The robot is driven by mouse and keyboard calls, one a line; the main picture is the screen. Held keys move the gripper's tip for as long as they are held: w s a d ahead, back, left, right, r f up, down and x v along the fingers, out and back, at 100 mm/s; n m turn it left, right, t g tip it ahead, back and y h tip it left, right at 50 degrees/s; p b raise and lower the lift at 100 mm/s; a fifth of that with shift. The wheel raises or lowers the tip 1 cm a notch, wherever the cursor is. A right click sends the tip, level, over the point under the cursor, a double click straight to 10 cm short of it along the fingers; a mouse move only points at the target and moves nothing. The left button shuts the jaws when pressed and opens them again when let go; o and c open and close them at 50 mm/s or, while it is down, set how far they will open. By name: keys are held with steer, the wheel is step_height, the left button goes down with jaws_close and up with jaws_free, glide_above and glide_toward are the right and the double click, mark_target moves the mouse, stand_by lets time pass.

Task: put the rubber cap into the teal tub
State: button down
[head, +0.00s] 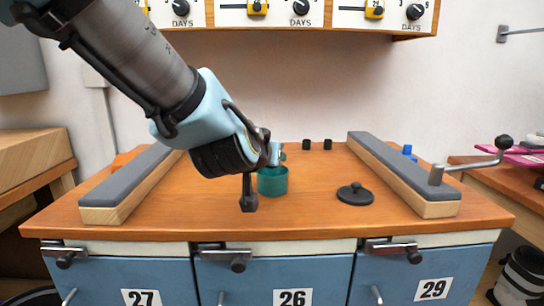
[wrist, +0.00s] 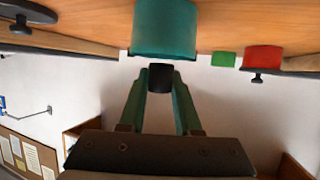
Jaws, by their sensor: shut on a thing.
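The teal tub (head: 272,183) stands upright on the wooden bench top, near its middle; it also shows in the wrist view (wrist: 165,28), just beyond my fingertips. My gripper (wrist: 161,80) is shut on a small black rubber cap (wrist: 161,77), held between the two green fingertips. In the head view my gripper (head: 277,153) is mostly hidden behind my wrist, close to the tub's rim. The held cap cannot be made out there. I cannot tell whether it is over the tub's opening.
A black knobbed lid (head: 355,194) lies right of the tub. Grey-topped rails (head: 400,170) flank the bench. A blue piece (head: 408,151) is beyond the right rail. The wrist view shows red (wrist: 262,58) and green (wrist: 223,59) pieces.

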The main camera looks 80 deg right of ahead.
steer(key=shift+f+b, duration=0.5)
steer(key=shift+f, duration=0.15)
stand_by(0.4)
steer(key=c, duration=0.5)
jaws_free()
steer(key=v, duration=1.1)
